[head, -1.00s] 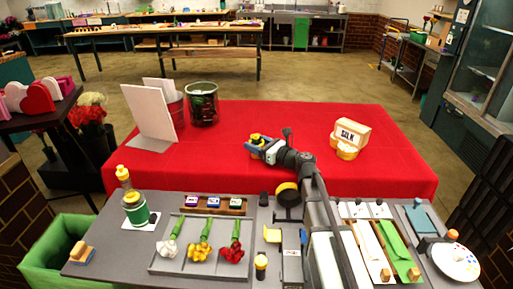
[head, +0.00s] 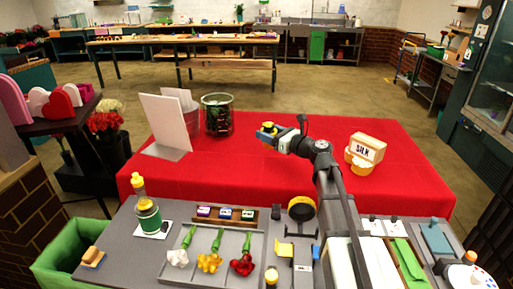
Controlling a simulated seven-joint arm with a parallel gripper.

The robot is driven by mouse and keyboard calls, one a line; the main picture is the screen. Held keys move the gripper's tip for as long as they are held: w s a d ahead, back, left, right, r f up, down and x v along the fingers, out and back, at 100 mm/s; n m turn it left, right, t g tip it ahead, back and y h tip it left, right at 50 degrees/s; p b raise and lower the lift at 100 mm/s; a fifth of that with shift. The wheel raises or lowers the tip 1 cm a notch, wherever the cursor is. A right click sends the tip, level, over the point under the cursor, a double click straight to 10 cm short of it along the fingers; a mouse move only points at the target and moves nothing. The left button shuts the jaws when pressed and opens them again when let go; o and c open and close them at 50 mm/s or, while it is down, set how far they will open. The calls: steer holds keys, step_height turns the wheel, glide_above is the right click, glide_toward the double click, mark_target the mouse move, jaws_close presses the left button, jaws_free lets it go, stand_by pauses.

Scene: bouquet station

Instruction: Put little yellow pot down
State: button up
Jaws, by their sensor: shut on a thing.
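The little yellow pot (head: 273,127) is small in the head view, over the middle of the red-covered table. My gripper (head: 268,133), with a blue finger showing, is shut on it. Dark parts show at the top of the pot. The far finger and the pot's lower part are hidden or too small to make out. I cannot tell whether the pot touches the red cloth (head: 260,180) or hangs above it.
A box marked SILK (head: 368,147) stands on yellow round things at the right of the cloth. A glass container (head: 217,114) and white boards (head: 163,125) stand at the left. The grey workbench in front holds flowers on a tray (head: 218,270). Cloth around my gripper is clear.

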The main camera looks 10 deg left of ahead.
steer(key=w+a+n+g+y, duration=0.15)
steer(key=w+a, duration=0.25)
steer(key=a, duration=1.1)
steer(key=shift+g, duration=0.35)
steer(key=shift+w+a+f, duration=0.1)
steer(key=shift+w+f, duration=0.05)
steer(key=shift+f, duration=4.55)
steer(key=shift+f, duration=0.15)
steer(key=o, duration=1.3)
